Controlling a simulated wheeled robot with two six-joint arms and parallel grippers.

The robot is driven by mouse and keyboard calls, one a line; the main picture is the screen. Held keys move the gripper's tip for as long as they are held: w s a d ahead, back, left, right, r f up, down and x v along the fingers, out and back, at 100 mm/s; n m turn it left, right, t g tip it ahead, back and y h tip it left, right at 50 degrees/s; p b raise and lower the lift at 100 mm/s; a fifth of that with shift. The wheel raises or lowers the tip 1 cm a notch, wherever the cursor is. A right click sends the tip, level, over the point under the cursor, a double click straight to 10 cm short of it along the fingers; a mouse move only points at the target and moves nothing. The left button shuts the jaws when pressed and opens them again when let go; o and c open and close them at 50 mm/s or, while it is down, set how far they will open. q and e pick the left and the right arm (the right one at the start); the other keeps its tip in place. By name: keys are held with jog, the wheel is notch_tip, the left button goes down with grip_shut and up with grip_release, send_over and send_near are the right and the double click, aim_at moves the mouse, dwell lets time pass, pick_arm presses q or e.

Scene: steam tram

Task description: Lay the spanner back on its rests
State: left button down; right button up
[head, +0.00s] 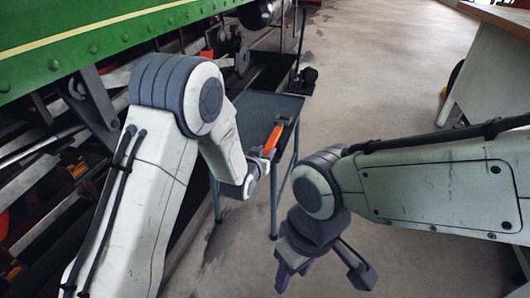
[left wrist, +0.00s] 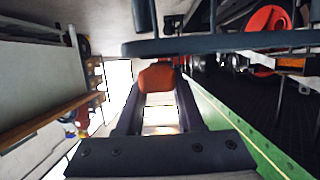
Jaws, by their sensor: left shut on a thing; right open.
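An orange-handled tool that looks like the spanner (head: 273,139) is at the near right edge of a small blue-grey table (head: 262,104). My left gripper (head: 267,155) is shut on it. In the left wrist view the orange part (left wrist: 157,76) sits between the dark fingers of the left gripper (left wrist: 158,98). The far end of the spanner is hard to make out, and I cannot tell whether it touches the table. No rests can be made out. My right gripper (head: 322,268) is open and empty, low over the floor at front.
The green tram (head: 60,62) with dark rods and running gear stands along the left, close to my left arm. A pale bench (head: 487,75) with a wooden top stands at the upper right. The concrete floor (head: 385,75) between is clear.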

pick_arm(q)
jog(key=shift+f, duration=0.25)
jog(key=c, duration=0.5)
grip_release()
jog(key=shift+f, duration=0.1)
jog(key=shift+c, duration=0.2)
